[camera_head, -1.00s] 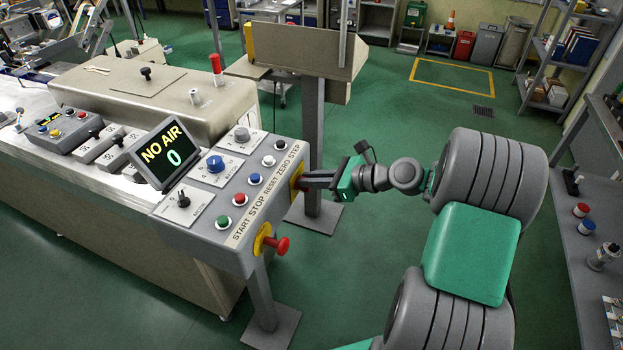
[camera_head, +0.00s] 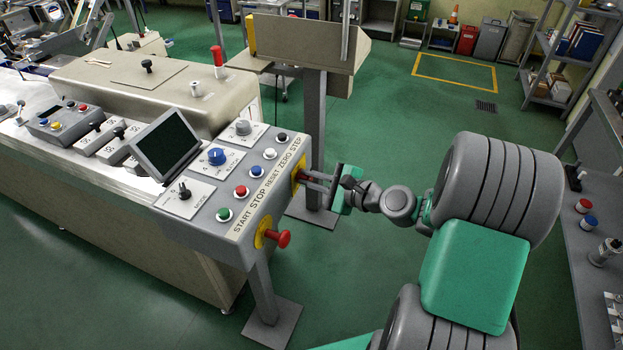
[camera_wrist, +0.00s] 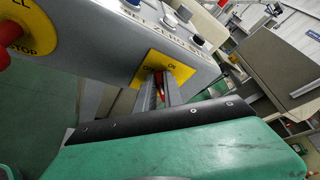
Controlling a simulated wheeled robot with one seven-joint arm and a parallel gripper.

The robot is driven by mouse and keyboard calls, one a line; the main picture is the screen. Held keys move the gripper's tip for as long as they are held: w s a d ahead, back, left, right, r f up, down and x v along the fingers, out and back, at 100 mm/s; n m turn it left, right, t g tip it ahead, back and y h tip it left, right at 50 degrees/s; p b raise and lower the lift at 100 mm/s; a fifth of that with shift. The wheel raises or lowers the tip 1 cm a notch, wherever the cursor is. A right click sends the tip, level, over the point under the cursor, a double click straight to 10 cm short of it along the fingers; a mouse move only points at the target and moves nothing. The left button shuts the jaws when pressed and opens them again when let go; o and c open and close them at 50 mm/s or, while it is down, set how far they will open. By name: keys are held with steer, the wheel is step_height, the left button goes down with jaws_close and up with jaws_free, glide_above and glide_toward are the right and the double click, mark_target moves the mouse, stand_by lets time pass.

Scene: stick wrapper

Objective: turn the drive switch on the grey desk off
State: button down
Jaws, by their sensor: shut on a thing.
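The grey desk (camera_head: 215,245) is a control panel with a sloped top. On its right side is the drive switch, a red handle (camera_wrist: 158,80) on a yellow plate (camera_head: 296,168). In the wrist view the plate (camera_wrist: 183,68) shows the word ON. My gripper (camera_head: 304,178) reaches the plate from the right, and its fingers (camera_wrist: 158,88) are shut on the red handle. The fingers hide much of the handle, so its exact angle is hard to tell. The desk's screen (camera_head: 166,145) is dark.
A red stop knob (camera_head: 281,239) on a round yellow plate sticks out near my gripper on the same side. Push buttons (camera_head: 241,190) and a blue knob (camera_head: 217,156) sit on the desk top. A grey post (camera_head: 313,130) stands behind. Green floor is open to the right.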

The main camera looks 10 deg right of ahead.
steer(key=n+t+b, duration=0.1)
steer(key=n+b, duration=0.1)
steer(key=b, duration=0.2)
steer(key=f+n+t+b, duration=0.1)
steer(key=n+b, duration=0.2)
steer(key=f+n+t+b, duration=0.1)
steer(key=n+b, duration=0.1)
steer(key=b, duration=0.2)
steer(key=shift+s+a+t+b, duration=0.25)
steer(key=shift+s+t+b, duration=0.05)
steer(key=shift+s+b, duration=0.05)
steer(key=shift+r+n, duration=0.1)
steer(key=shift+n, duration=0.2)
steer(key=c, duration=1.5)
jaws_free()
steer(key=shift+o, duration=0.2)
steer(key=shift+d, duration=0.1)
